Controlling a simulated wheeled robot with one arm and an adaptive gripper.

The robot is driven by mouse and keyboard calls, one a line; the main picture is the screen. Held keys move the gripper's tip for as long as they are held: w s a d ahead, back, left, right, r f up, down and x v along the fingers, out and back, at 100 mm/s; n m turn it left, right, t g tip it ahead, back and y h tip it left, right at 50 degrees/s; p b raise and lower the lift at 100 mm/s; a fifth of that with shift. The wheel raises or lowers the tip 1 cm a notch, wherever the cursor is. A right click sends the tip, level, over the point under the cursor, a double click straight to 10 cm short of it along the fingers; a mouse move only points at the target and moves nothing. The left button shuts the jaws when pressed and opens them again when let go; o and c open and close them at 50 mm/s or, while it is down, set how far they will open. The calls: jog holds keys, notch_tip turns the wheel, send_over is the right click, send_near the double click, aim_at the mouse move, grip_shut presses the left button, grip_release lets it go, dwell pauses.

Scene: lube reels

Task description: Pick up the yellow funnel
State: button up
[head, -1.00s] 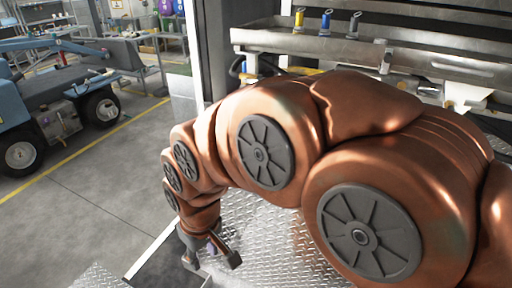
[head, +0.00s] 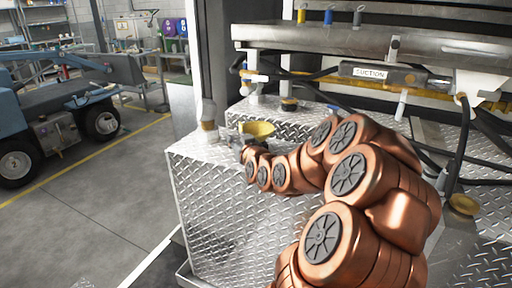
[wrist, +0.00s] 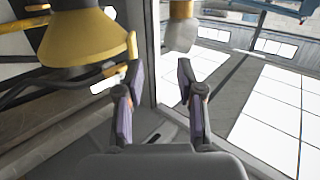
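The yellow funnel (head: 257,129) stands on the diamond-plate metal top, wide mouth upward, in the head view. In the wrist view it appears large at the upper left (wrist: 88,38), beyond and to the left of the fingers. My gripper (wrist: 160,105) is open in the wrist view, with no object between its two fingers. In the head view my arm reaches leftward over the plate, and my gripper (head: 243,146) is small and partly hidden just beside the funnel's lower left. I cannot tell whether it touches the funnel.
A pale bottle-like object (head: 208,115) stands at the plate's left corner; it also shows in the wrist view (wrist: 182,28). A small dark cup (head: 290,104) sits behind the funnel. A metal trough (head: 350,38) and hoses hang above the plate. Open floor lies left.

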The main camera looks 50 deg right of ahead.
aim_at(241, 126)
jog(key=d, duration=0.1)
jog(key=s+d+h, duration=0.1)
jog(key=shift+d+r+m, duration=0.15)
jog(key=shift+d+m, duration=0.15)
jog(key=shift+d, duration=0.1)
jog(key=shift+h, duration=0.3)
jog(key=shift+p+x, duration=0.35)
jog(key=shift+x, duration=3.5)
jog(key=shift+d+r, duration=0.1)
jog(key=shift+r, duration=0.15)
jog(key=shift+c, duration=0.2)
grip_shut()
